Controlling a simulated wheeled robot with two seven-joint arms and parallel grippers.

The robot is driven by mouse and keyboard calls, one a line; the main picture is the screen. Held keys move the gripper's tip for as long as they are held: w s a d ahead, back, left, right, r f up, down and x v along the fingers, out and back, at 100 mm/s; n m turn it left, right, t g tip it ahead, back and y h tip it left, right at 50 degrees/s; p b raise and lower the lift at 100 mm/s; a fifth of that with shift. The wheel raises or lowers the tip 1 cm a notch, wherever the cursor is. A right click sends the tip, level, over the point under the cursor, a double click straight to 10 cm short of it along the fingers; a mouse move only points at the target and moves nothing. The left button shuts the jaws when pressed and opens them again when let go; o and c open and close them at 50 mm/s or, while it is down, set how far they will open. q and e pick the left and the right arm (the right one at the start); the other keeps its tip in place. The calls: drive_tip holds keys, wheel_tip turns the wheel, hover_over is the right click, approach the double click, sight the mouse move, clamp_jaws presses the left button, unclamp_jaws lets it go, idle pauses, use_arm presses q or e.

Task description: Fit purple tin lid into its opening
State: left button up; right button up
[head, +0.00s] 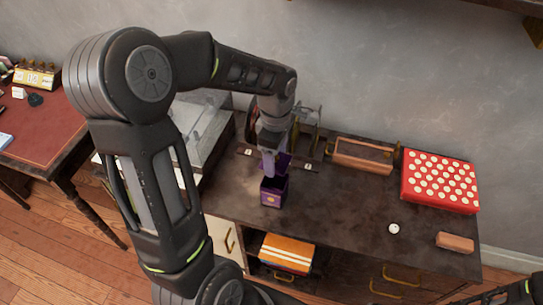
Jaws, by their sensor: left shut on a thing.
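The purple tin (271,198) stands upright on the dark cabinet top, left of its middle, with its dark opening facing up. My left gripper (269,155) reaches down from above, just behind and over the tin. It is shut on the purple lid (282,163), which looks tilted steeply rather than flat. The lid is partly hidden by the gripper fingers. From this angle I cannot tell whether the lid touches the tin's rim. My right gripper is not in view; a dark arm part shows at the bottom right corner.
Behind the gripper is a small rack (308,125). To the right are a wooden tray (362,163), a red box with pale dots (440,180), a small white round thing (394,229) and a wooden block (455,242). The cabinet top right of the tin is clear.

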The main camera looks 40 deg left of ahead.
use_arm(q)
drive_tip(key=shift+s+a, duration=0.15)
drive_tip(key=shift+a, duration=0.05)
drive_tip(key=shift+w+d+n, duration=0.2)
drive_tip(key=shift+d+n, duration=0.05)
drive_tip(key=shift+n, duration=0.05)
drive_tip(key=shift+s, duration=0.1)
drive_tip(key=shift+a, duration=0.15)
drive_tip(key=shift+f+b, duration=1.6)
drive_tip(key=shift+f, duration=0.95)
drive_tip(key=shift+b, duration=0.3)
drive_tip(key=shift+f, duration=0.15)
drive_tip(key=shift+f+b, duration=0.5)
drive_tip(key=shift+b, duration=0.2)
